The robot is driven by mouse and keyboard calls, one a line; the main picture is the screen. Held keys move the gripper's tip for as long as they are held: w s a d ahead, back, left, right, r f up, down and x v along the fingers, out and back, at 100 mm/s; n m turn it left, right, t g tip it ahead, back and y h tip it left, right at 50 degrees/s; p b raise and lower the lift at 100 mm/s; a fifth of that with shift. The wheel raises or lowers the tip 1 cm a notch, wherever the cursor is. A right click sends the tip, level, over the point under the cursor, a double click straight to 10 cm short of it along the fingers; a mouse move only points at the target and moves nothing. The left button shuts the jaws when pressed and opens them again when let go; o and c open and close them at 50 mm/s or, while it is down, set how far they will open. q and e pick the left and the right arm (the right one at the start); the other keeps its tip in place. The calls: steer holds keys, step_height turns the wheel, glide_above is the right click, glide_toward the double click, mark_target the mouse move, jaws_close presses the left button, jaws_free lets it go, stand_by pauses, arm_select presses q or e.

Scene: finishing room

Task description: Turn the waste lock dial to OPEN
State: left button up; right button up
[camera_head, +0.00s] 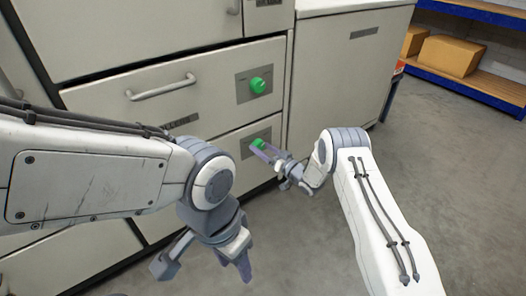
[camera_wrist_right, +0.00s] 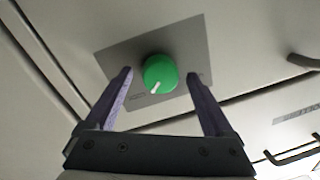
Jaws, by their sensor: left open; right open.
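A green dial (camera_head: 258,145) on a grey plate is on the lower drawer front in the head view. In the right wrist view this dial (camera_wrist_right: 160,74) shows a white pointer aimed down and left; the plate's lettering is too faint to read. My right gripper (camera_head: 266,153) is open at the lower dial. In the wrist view its fingertips (camera_wrist_right: 160,77) are at the dial's left and right, apart from it; I cannot tell whether they reach around it in depth. My left gripper (camera_head: 205,268) is open and empty, low in front of the cabinet.
A second green dial (camera_head: 259,86) sits on the drawer above, beside a bar handle (camera_head: 162,88). A label under that handle is partly hidden by my left arm. A white cabinet (camera_head: 345,75) stands to the right. Blue shelving with cardboard boxes (camera_head: 449,56) is behind open grey floor (camera_head: 455,150).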

steer(key=shift+c, duration=0.3)
steer(key=c, duration=1.3)
steer(key=shift+n, duration=0.4)
steer(key=n+p, duration=0.2)
steer(key=n, duration=0.1)
steer(key=shift+s+r+n, duration=0.1)
steer(key=shift+r+n, duration=0.05)
steer(key=shift+n, duration=0.15)
steer(key=n+h+p, duration=0.1)
steer(key=n, duration=0.4)
steer(key=shift+a+p, duration=0.1)
steer(key=shift+p, duration=0.2)
steer(key=n+p, duration=0.1)
steer(key=n, duration=0.4)
steer(key=shift+s+a+h, duration=0.1)
steer(key=shift+h, duration=0.2)
steer(key=shift+a+n+h+p, duration=0.1)
steer(key=shift+n+h+p, duration=0.35)
steer(key=shift+n, duration=1.65)
